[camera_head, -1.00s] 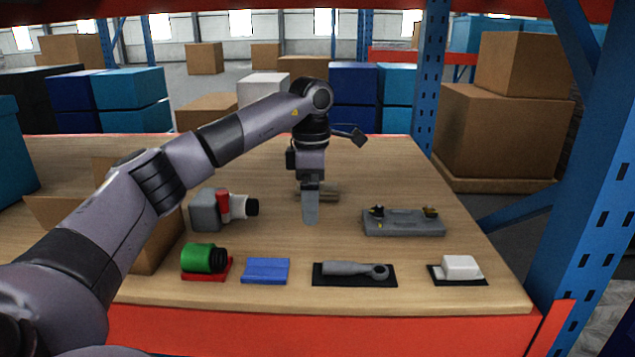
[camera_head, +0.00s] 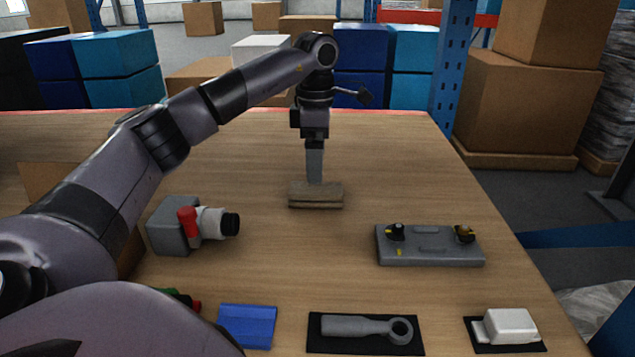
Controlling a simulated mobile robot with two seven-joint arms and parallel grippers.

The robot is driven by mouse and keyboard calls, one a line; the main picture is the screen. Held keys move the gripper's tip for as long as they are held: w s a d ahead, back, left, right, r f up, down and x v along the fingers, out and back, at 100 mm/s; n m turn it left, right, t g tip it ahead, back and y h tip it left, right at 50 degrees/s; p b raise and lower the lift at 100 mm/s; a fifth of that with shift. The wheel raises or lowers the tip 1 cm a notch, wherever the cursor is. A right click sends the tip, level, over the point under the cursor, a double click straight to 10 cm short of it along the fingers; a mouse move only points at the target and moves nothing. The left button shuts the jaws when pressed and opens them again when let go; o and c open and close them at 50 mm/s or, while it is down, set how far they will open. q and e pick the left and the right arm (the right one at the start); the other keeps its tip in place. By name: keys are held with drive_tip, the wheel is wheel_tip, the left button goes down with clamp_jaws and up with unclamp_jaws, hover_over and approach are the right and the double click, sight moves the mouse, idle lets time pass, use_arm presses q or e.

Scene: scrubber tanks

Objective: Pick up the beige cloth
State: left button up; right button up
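The beige cloth (camera_head: 316,201) lies folded on the wooden table top, in the middle toward the back. My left gripper (camera_head: 315,180) points straight down, its finger ends at the cloth's upper edge in the picture. I see the fingers edge-on as one grey strip, so I cannot tell whether they are apart or closed, or whether they touch the cloth. My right gripper is not in view.
A grey block with a red-handled valve (camera_head: 189,227) stands left of the cloth. A grey panel with knobs (camera_head: 429,246) lies to the right. A blue cloth (camera_head: 247,325), a grey wrench-like tool (camera_head: 364,328) and a white block (camera_head: 508,326) line the front.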

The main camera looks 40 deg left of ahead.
sight(312, 188)
use_arm(q)
drive_tip(key=shift+w+a+f, duration=0.1)
drive_tip(key=shift+w+a, duration=0.2)
drive_tip(key=shift+w, duration=0.05)
drive_tip(key=f, duration=0.4)
drive_tip(key=f+p, duration=0.1)
drive_tip(key=f, duration=0.1)
drive_tip(key=shift+s+a+f, duration=0.25)
drive_tip(key=shift+s+f, duration=0.05)
drive_tip(key=shift+f, duration=0.1)
drive_tip(key=shift+c, duration=0.3)
drive_tip(key=c, duration=1)
